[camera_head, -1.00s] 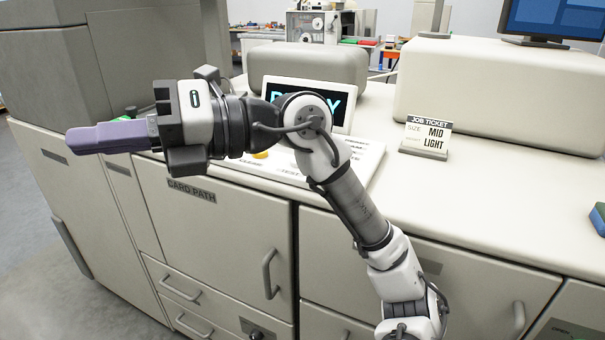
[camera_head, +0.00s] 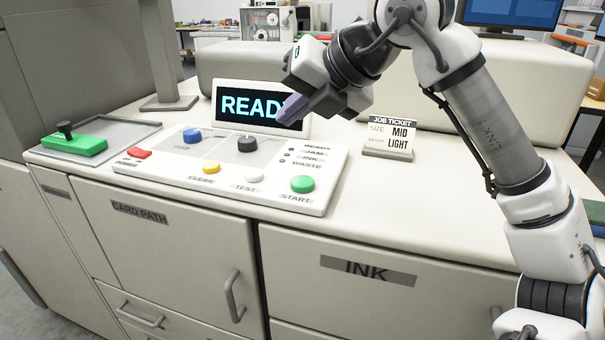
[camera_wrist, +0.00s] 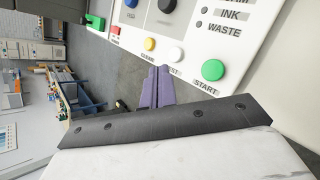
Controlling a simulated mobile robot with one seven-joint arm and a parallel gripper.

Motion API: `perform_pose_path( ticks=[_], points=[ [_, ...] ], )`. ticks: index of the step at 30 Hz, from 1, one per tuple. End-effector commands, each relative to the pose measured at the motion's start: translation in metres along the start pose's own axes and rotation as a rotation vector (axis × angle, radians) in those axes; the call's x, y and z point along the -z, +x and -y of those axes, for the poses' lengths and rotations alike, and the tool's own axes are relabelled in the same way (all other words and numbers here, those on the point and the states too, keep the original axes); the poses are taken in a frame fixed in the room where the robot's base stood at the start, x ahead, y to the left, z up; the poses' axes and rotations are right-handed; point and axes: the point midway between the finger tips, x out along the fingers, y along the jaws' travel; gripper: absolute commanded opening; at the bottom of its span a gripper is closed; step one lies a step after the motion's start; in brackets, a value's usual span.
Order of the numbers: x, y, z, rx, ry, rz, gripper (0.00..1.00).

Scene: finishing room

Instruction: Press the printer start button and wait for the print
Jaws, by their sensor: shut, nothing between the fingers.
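The printer's control panel (camera_head: 225,172) lies on the cream counter. Its green START button (camera_head: 302,184) is at the panel's front right corner; it also shows in the wrist view (camera_wrist: 213,70). The display (camera_head: 245,108) reads READY, its right end covered by my gripper. My gripper (camera_head: 291,110) is shut and empty, in the air above the back right of the panel, apart from the START button. In the wrist view its purple fingers (camera_wrist: 162,75) are together, left of the green button.
A white TEST button (camera_head: 253,174), yellow CLEAR button (camera_head: 211,167), red button (camera_head: 139,153), blue knob (camera_head: 192,135) and black knob (camera_head: 247,144) share the panel. A job ticket (camera_head: 390,138) reading MID, LIGHT stands to the right. A green handled piece (camera_head: 75,145) sits at left.

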Motion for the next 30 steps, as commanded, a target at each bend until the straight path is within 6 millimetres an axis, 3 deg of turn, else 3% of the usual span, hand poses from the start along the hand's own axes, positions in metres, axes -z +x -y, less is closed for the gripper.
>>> perform_pose_path(
  ticks=[5,17,30],
  points=[
    [-0.005,-0.011,0.017,0.073,0.040,0.024,0.00],
    [-0.005,-0.011,0.018,0.077,0.043,0.025,0.00],
    [0.016,0.016,0.040,0.076,0.043,0.025,0.00]
  ],
)
